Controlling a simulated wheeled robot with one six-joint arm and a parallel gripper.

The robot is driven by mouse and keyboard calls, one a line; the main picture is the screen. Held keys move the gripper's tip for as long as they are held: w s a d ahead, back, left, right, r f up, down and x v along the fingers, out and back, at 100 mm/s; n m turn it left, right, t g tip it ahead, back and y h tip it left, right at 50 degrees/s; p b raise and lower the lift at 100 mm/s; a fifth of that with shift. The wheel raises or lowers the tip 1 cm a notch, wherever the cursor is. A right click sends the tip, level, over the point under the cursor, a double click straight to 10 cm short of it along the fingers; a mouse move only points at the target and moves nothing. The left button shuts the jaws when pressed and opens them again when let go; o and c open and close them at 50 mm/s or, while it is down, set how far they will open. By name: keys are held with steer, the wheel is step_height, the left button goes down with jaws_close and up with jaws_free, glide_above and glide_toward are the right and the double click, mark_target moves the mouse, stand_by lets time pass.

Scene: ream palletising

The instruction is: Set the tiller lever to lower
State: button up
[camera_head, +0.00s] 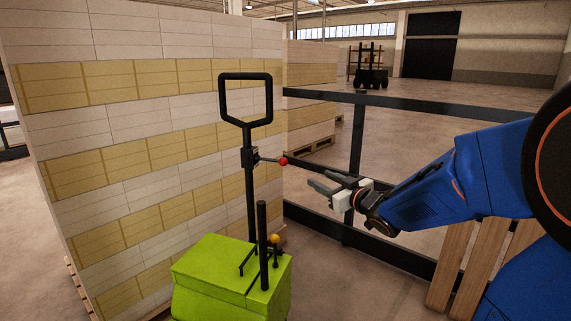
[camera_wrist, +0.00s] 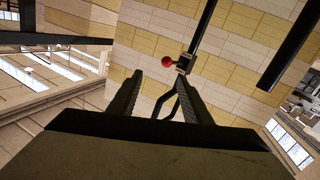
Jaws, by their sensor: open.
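The tiller (camera_head: 250,190) is a black upright post with a loop handle (camera_head: 246,99) on a lime-green pallet truck body (camera_head: 232,275). A small black box on the post carries a thin lever (camera_head: 268,159) with a red knob (camera_head: 284,161). The lever sticks out to the right, nearly level. My gripper (camera_head: 318,180) is open and empty, a little right of and below the knob, not touching it. In the wrist view, the red knob (camera_wrist: 167,60) and its box (camera_wrist: 186,62) show just beyond my open fingers (camera_wrist: 160,82).
A tall stack of white and yellow reams (camera_head: 150,120) stands behind the tiller. A black rail (camera_head: 400,103) runs behind my arm, with wooden slats (camera_head: 455,262) at lower right. A short yellow-orange knob (camera_head: 275,238) and a black post (camera_head: 263,245) rise from the truck.

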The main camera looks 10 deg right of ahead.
steer(key=y, duration=0.2)
steer(key=n, duration=0.1)
glide_toward(286, 163)
steer(key=x, duration=0.9)
steer(key=shift+w+a, duration=0.15)
steer(key=shift+w, duration=0.15)
